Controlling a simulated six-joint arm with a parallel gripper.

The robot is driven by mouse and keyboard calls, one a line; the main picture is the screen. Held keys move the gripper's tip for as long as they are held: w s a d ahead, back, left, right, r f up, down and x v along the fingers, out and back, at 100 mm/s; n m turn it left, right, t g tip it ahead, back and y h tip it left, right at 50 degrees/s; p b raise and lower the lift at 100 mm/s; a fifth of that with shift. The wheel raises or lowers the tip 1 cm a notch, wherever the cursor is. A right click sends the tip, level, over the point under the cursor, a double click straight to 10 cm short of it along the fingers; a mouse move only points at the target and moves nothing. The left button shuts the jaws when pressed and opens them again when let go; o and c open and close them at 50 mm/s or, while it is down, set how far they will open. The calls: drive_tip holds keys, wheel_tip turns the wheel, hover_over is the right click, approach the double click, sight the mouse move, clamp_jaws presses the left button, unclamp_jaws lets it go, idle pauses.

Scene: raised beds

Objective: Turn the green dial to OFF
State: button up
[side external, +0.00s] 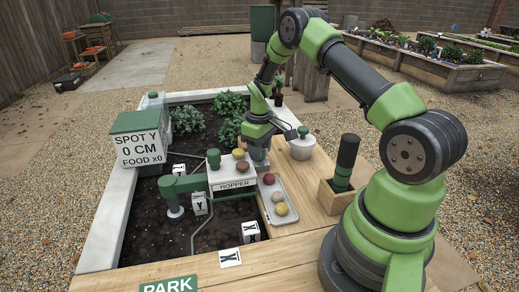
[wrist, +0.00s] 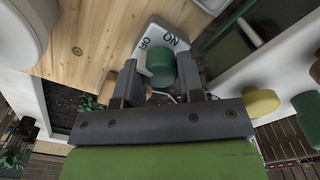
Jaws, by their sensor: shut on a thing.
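In the side view my gripper (side external: 257,152) is low at the right of the bed, by the hopper, and the dial is hidden there.
The white hopper (side external: 232,184) stands left of my gripper, with round items on top. A tray (side external: 291,214) holds several round items. A white pot (side external: 302,147) and a wooden holder (side external: 337,198) stand to the right. A SPOT Y sign box (side external: 139,145) stands left.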

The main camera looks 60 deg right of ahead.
idle(0.4)
drive_tip(key=o, duration=0.9)
